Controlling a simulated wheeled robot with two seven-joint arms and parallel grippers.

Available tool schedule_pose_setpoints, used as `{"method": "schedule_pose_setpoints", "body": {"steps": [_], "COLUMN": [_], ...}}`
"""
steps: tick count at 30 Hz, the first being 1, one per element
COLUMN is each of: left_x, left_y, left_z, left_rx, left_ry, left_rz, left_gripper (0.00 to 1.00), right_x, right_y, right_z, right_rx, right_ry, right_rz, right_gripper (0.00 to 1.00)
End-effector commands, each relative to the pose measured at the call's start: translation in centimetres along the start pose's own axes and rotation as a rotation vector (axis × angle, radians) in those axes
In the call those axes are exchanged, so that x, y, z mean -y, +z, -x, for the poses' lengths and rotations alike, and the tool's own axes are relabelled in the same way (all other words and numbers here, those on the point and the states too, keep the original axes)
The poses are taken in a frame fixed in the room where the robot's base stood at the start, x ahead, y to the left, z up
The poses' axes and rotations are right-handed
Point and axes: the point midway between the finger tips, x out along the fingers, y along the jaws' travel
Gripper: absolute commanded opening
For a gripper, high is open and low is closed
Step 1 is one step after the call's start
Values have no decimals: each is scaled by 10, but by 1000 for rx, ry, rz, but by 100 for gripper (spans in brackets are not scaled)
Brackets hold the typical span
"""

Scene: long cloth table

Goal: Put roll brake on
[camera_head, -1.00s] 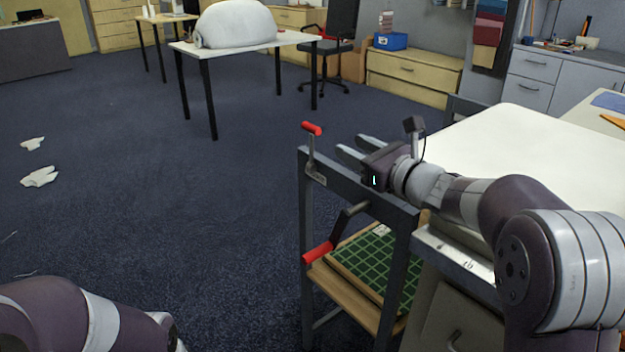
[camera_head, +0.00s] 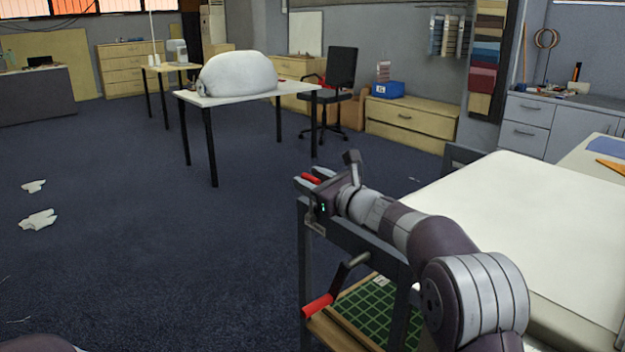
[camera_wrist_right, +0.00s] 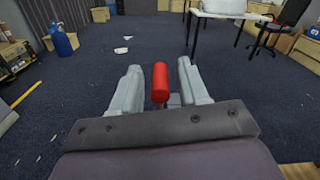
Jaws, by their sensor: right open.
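The upper lever (camera_head: 311,178) with its red grip stands at the left end of the grey table frame, most likely the roll brake. My right gripper (camera_head: 308,185) is at this lever and partly hides it. In the right wrist view the red grip (camera_wrist_right: 160,84) sits between the two open fingers, with a gap to each. No contact shows. A second crank with a red handle (camera_head: 317,306) is lower on the frame. My left gripper is out of view; only a bit of my left arm shows at the bottom left.
The cloth table (camera_head: 520,220) with its white top extends right under my right arm. A shelf with a green cutting mat (camera_head: 375,312) lies below the frame. Open carpet lies to the left.

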Motion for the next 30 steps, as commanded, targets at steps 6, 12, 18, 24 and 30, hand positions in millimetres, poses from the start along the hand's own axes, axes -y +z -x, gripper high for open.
{"method": "schedule_pose_setpoints", "body": {"steps": [6, 12, 18, 24, 30], "left_x": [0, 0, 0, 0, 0], "left_y": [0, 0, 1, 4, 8], "left_z": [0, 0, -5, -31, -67], "left_rx": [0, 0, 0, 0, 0], "left_ry": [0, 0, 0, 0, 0], "left_rz": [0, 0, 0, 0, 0], "left_gripper": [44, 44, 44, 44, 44], "right_x": [0, 0, -2, -10, -24], "right_y": [0, 0, -2, -6, -7], "right_z": [0, 0, 0, 0, 1], "right_rx": [0, 0, 0, 2, 4], "right_ry": [0, 0, 0, -1, -1], "right_rz": [0, 0, 11, 87, 230], "right_gripper": [38, 0, 0, 0, 0]}}
